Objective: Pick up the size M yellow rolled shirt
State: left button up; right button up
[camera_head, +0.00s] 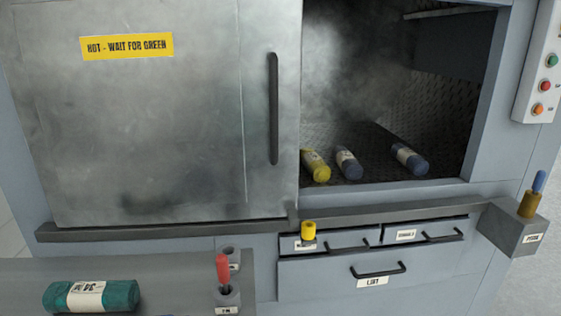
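A yellow rolled shirt (316,168) with a pale band lies at the front left of the open chamber, next to the door's edge. The size on its band is too small to read. Two blue rolled shirts, a near one (349,164) and one farther right (409,159), lie on the same chamber floor. Neither of my grippers is in view.
A grey sliding door (150,120) with a yellow hot warning sign (127,46) covers the chamber's left part. Haze hangs inside. Below are labelled drawers and a small yellow cylinder (308,230).

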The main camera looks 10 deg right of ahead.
aim_at(318, 169)
jog(key=i+l+u, duration=0.2)
jog(key=l, duration=0.25)
jog(key=l+u, duration=0.2)
jog(key=l, duration=0.2)
jog(key=l+u, duration=0.15)
jog(key=l, duration=0.75)
